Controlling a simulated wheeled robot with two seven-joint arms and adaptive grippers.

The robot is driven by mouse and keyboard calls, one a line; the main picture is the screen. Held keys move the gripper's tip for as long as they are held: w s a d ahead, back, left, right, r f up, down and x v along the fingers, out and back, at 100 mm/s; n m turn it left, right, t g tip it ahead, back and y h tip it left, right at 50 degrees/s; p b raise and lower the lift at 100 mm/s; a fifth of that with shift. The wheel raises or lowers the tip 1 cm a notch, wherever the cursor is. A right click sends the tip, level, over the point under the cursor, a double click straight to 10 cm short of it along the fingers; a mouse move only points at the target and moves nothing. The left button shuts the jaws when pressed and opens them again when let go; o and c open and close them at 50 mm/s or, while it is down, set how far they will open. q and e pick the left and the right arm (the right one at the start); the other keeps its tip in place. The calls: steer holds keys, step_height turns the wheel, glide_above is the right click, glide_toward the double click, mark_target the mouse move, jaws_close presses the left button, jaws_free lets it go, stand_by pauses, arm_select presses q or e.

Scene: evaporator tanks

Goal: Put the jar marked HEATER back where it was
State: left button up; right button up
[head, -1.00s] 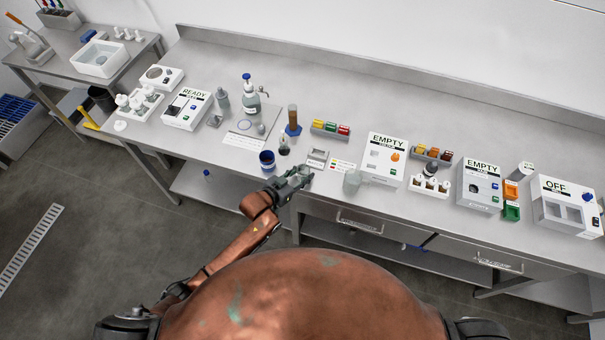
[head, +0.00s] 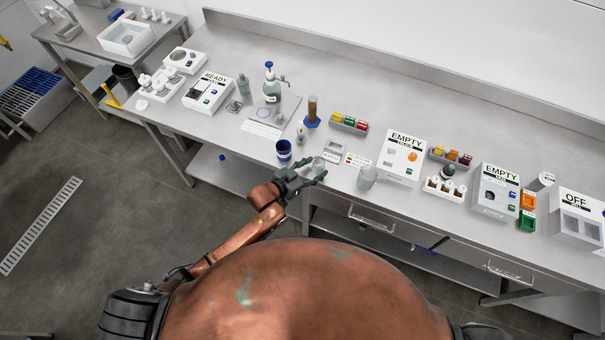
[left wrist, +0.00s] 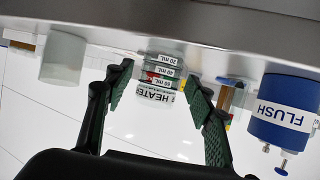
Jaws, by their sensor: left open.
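The jar marked HEATER (left wrist: 155,78) is a small clear jar with a white label and volume marks. It appears upside down in the left wrist view, between my left gripper's fingers (left wrist: 158,108), with gaps on both sides. In the head view the jar (head: 318,163) looks to stand on the bench near its front edge, partly hidden by my open left gripper (head: 318,172). A small grey stand (head: 334,145) with a white label is just behind it. My right gripper is out of view.
The blue FLUSH cup (head: 284,150) stands close to the left of my gripper, also in the left wrist view (left wrist: 284,108). A clear jar (head: 367,176) stands to the right. White machines marked READY (head: 208,92) and EMPTY (head: 402,157) line the bench.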

arm_select(q)
steer(key=v, duration=0.9)
steer(key=shift+s+a, duration=0.2)
